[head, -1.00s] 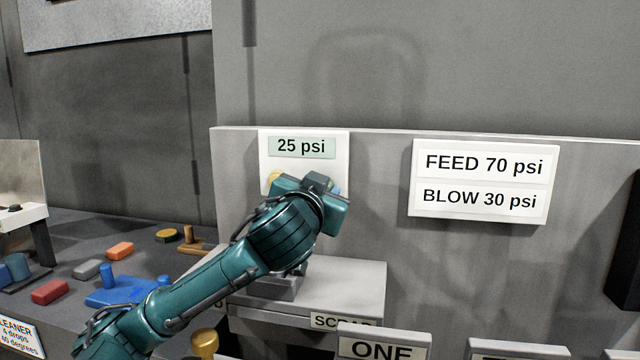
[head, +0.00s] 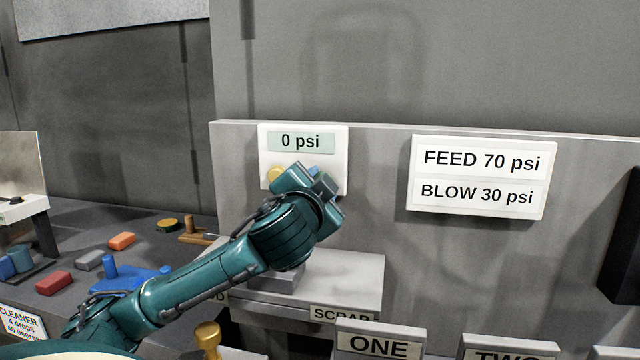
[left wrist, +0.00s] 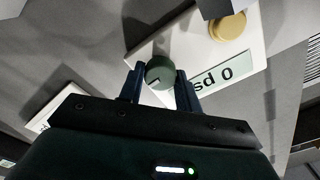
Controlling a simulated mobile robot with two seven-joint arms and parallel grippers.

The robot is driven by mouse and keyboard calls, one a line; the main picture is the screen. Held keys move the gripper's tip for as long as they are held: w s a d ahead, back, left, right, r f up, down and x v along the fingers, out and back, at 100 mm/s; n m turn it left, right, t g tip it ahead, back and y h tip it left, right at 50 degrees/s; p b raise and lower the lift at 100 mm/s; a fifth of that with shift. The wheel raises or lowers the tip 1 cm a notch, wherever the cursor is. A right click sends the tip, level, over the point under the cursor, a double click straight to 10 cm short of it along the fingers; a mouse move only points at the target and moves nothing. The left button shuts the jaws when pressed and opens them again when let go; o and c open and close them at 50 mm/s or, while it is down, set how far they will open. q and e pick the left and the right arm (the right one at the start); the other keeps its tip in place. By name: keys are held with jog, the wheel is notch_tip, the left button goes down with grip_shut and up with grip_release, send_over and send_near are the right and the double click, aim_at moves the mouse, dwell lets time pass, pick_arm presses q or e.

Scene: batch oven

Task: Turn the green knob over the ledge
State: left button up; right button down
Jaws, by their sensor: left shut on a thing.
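The green knob (left wrist: 160,70) sits on a white panel (head: 335,135) on the grey wall. My left gripper (left wrist: 159,80) has one finger on each side of the knob and is shut on it. In the head view my left gripper (head: 312,190) hides the knob. The panel's display (head: 300,142) reads 0 psi. The ledge (head: 345,275) with the SCRAP label juts out below the panel. My right gripper is in neither view.
A yellow knob (head: 275,175) is on the same panel, left of my gripper. A sign (head: 478,178) to the right reads FEED 70 psi, BLOW 30 psi. Coloured blocks (head: 53,284) lie on the dark bench at left. Numbered signs (head: 380,343) stand in front.

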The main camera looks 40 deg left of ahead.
pick_arm(q)
jog(key=o, duration=1)
jog(key=shift+c, duration=0.2)
